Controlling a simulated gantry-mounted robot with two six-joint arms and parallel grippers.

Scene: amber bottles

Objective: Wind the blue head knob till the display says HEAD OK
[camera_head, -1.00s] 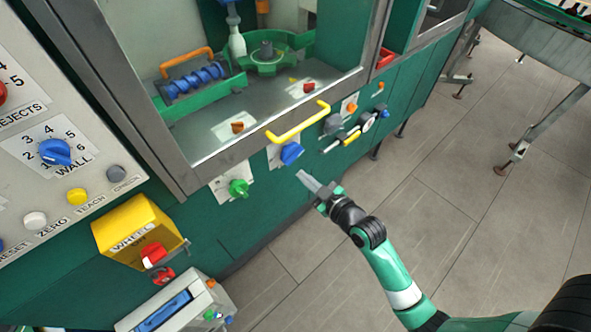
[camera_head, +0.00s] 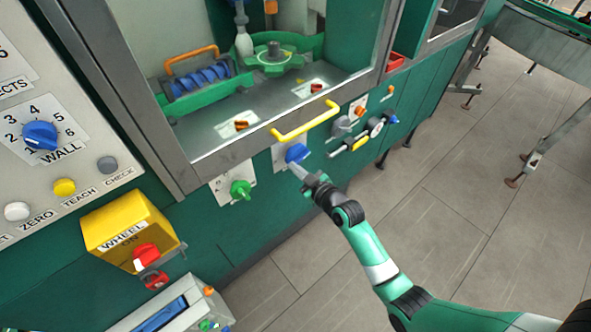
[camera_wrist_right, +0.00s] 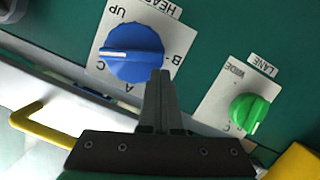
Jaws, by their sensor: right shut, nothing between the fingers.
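The blue head knob (camera_head: 297,153) sits on a white plate on the green machine front, below the yellow handle. No display reading HEAD OK is legible. My left gripper is not in view.
A green LANE knob (camera_head: 240,189) sits left of the blue knob. The yellow handle (camera_head: 305,121) juts out just above. A yellow WHEEL box (camera_head: 128,232) with a red switch stands lower left. Open floor (camera_head: 430,240) lies to the right.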

